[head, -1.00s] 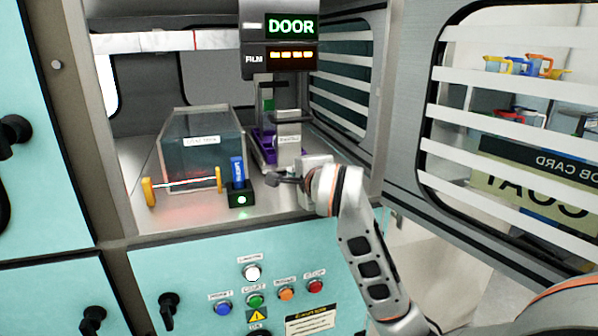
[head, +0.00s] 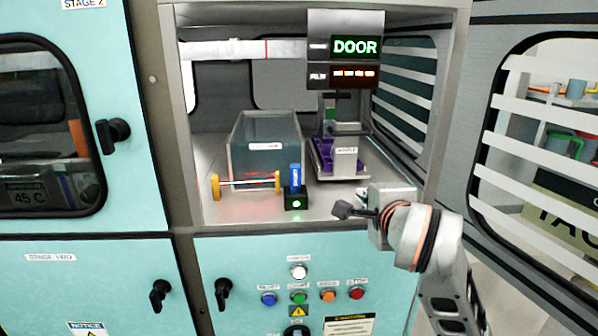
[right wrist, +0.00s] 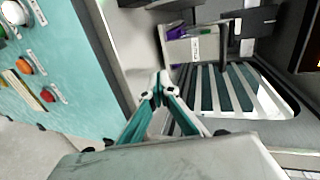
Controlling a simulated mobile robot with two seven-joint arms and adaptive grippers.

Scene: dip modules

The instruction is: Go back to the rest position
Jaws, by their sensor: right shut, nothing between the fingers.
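My right gripper (head: 343,210) is at the front right edge of the open chamber in the head view, over the chamber floor's front lip. Its fingers are shut with nothing between them. In the right wrist view the fingertips (right wrist: 160,78) meet. My right arm (head: 428,240) comes in from the lower right. My left gripper does not show in either view.
In the chamber are a clear tank (head: 265,148), a small blue module (head: 295,178) on a black base, yellow-ended rod (head: 246,182) and a purple tray (head: 322,160). Buttons (head: 299,271) line the teal panel below. A slatted window wall (head: 540,130) stands right.

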